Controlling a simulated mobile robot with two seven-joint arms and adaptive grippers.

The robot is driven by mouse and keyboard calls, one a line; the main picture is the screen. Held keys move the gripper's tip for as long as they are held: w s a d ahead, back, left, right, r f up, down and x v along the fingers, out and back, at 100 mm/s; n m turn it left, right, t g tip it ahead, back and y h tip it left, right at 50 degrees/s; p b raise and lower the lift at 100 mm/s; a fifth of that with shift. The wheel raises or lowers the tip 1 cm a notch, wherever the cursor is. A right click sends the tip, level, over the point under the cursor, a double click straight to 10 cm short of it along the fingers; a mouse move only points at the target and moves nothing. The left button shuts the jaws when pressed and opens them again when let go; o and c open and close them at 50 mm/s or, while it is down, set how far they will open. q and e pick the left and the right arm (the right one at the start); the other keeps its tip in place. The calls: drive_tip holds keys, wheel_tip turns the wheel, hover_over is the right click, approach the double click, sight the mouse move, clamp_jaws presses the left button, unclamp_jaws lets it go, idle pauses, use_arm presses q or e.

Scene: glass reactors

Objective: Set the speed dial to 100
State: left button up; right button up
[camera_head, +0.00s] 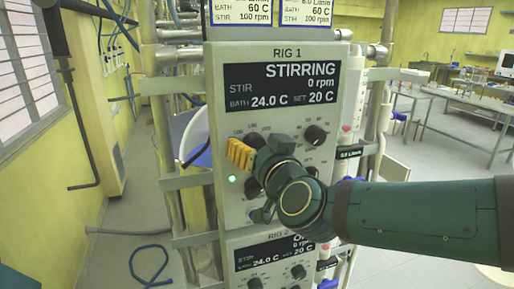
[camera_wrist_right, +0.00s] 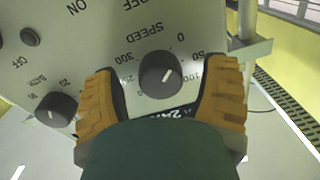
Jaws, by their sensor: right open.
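The speed dial (camera_wrist_right: 158,73) is a round dark knob on the pale panel, upside down in the right wrist view. Its white mark points up and right, toward the 0 and 50 side of its scale. My right gripper (camera_wrist_right: 162,76) is open, its orange fingers on either side of the dial with a gap at each side. In the head view my right gripper (camera_head: 240,153) is in front of the left part of the RIG 1 panel (camera_head: 215,90) and hides much of that area. The display (camera_head: 281,84) reads STIRRING 0 rpm, STIR. My left gripper is not in view.
The bath knob (camera_wrist_right: 55,109) is close to the left finger in the wrist view. A dark round button (camera_wrist_right: 30,38) is at the upper left. In the head view, a RIG 2 panel (camera_head: 275,244) is below, and metal posts flank the panels.

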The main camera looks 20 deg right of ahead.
drive_tip(key=c, duration=1.2)
drive_tip(key=m+b, duration=0.4)
drive_tip(key=shift+f, duration=0.15)
drive_tip(key=m+b, duration=0.4)
drive_tip(key=m, duration=0.2)
drive_tip(key=shift+a, duration=0.1)
drive_tip(key=m+b, duration=0.2)
drive_tip(key=m, duration=0.1)
drive_tip(key=shift+m+t+h, duration=0.3)
drive_tip(key=shift+m, duration=0.1)
drive_tip(key=shift+r+m+b, duration=0.2)
drive_tip(key=shift+m+b, duration=0.75)
drive_tip(key=shift+m, duration=1.25)
